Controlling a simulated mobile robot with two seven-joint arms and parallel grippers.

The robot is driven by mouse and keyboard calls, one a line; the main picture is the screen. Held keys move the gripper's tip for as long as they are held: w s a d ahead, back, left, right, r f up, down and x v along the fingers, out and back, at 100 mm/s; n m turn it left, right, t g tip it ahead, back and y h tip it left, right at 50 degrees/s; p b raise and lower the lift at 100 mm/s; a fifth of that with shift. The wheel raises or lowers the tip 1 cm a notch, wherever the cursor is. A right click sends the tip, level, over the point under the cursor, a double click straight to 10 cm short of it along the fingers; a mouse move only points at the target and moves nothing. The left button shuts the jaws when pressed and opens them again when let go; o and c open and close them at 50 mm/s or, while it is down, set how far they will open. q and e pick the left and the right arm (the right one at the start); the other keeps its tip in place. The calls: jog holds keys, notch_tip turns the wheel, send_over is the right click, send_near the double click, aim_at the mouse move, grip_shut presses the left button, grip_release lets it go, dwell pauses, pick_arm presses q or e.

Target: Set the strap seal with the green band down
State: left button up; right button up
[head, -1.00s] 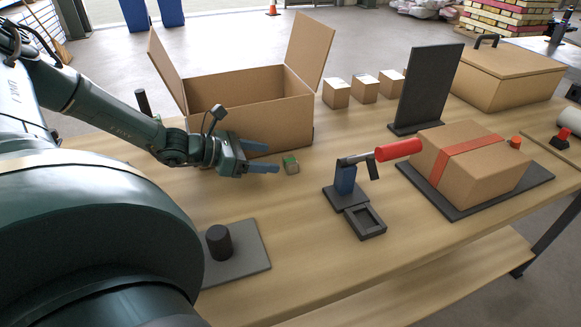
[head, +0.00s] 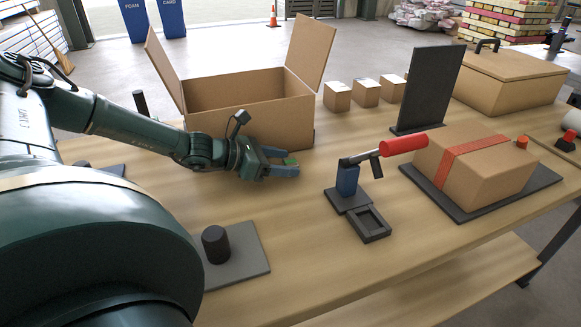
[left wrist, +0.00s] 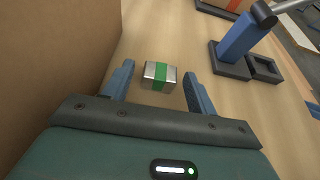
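The strap seal with the green band (left wrist: 160,76) is a small silvery block with a green stripe across its middle. It appears to sit on the wooden table. It also shows in the head view (head: 291,161), mostly hidden by my left gripper (head: 284,164). In the left wrist view, the two blue fingers of my left gripper (left wrist: 160,84) are spread to either side of the seal, with a gap showing at each side. The gripper is open and not closed on it. My right gripper is out of view.
An open cardboard box (head: 250,100) stands right behind my left gripper. A blue stand with a red-handled lever (head: 347,181) and a square tray (head: 370,222) are to the right. A red-strapped carton (head: 490,175) lies farther right. The table in front is mostly clear.

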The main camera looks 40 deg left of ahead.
pick_arm(q)
jog(key=c, duration=1)
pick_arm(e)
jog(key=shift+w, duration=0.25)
pick_arm(q)
jog(key=shift+o, duration=0.2)
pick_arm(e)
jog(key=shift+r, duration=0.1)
